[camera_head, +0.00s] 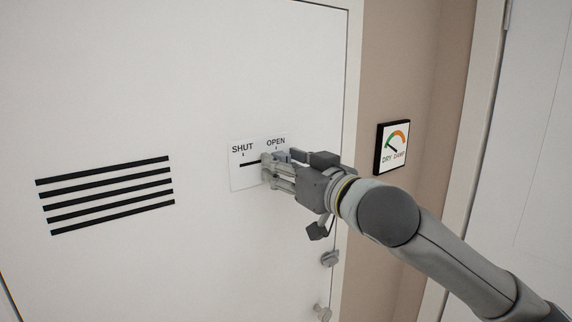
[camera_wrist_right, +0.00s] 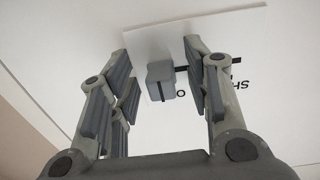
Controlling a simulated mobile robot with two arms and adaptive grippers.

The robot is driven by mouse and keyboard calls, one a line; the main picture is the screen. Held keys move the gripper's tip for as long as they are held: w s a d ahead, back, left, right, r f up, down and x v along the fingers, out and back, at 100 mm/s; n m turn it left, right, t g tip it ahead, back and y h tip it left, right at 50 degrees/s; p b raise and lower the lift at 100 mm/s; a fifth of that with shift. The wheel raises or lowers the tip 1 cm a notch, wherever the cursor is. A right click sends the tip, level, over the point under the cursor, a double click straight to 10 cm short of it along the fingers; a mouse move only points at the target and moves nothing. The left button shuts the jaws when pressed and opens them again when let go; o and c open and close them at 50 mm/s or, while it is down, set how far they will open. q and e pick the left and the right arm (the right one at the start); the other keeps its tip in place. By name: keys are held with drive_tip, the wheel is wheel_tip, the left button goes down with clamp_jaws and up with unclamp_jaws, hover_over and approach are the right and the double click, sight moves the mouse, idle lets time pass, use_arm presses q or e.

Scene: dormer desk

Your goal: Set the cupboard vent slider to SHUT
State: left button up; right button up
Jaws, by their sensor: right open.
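The vent slider's white plate (camera_head: 243,178) is on the white door, with SHUT at left and OPEN at right. Its dark slot (camera_head: 248,164) shows bare under SHUT. The grey slider knob (camera_wrist_right: 161,81) stands at the OPEN end; in the head view the fingers largely cover it. My right gripper (camera_head: 268,166) is at the plate. In the right wrist view its fingers (camera_wrist_right: 160,70) are open, one on each side of the knob, with visible gaps; contact cannot be seen. The plate (camera_wrist_right: 220,28) also shows there, its lettering upside down and partly hidden. My left gripper is not in view.
A vent with several black slats (camera_head: 105,195) is left of the plate. A DRY/DAMP dial (camera_head: 392,147) hangs on the beige wall at right. Knobs (camera_head: 330,258) protrude at the door's right edge below my gripper.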

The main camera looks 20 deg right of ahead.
drive_tip(key=shift+c, duration=0.3)
clamp_jaws()
